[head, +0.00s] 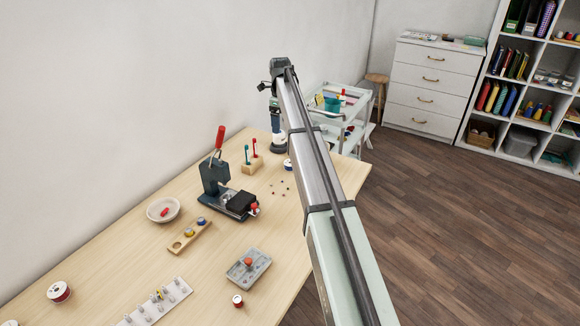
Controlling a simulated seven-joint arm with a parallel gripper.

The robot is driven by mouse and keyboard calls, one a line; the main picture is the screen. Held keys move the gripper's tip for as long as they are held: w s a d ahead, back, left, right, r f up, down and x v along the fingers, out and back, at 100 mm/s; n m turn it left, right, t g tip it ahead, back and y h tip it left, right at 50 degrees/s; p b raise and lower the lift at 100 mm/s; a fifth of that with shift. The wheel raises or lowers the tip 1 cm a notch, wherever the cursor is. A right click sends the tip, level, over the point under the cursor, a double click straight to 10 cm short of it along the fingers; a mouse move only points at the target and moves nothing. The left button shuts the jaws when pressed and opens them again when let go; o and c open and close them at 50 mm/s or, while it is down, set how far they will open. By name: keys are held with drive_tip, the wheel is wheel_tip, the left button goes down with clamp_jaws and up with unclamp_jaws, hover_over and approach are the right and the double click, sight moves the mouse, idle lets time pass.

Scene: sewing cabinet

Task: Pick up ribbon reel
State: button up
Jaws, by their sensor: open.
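Reels that look like ribbon reels lie on the table. One with a white rim and dark blue winding (288,165) is at the far end, close to the foot of my arm's hand. Another, white with a dark red winding (59,292), lies at the near left. Part of a similar one (10,323) shows at the bottom left edge. My gripper (278,152) points down over the far part of the table, just left of the blue reel. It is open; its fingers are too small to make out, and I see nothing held.
On the wooden table (130,255) are a dark press with a red handle (213,180), a bowl (163,210), a wooden block with pens (252,163), a grey plate (248,267) and a small red spool (238,300). A white cart (345,120) stands beyond.

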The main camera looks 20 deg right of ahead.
drive_tip(key=d+f, duration=0.1)
drive_tip(key=f, duration=0.3)
drive_tip(key=d+f, duration=0.1)
drive_tip(key=f, duration=0.4)
drive_tip(key=d+f, duration=0.1)
drive_tip(key=f, duration=0.3)
drive_tip(key=shift+f, duration=0.3)
drive_tip(key=shift+d+f, duration=0.15)
drive_tip(key=shift+f, duration=1.2)
drive_tip(key=shift+d+f, duration=0.1)
drive_tip(key=shift+f, duration=1.2)
drive_tip(key=shift+c, duration=0.4)
drive_tip(key=c, duration=1.1)
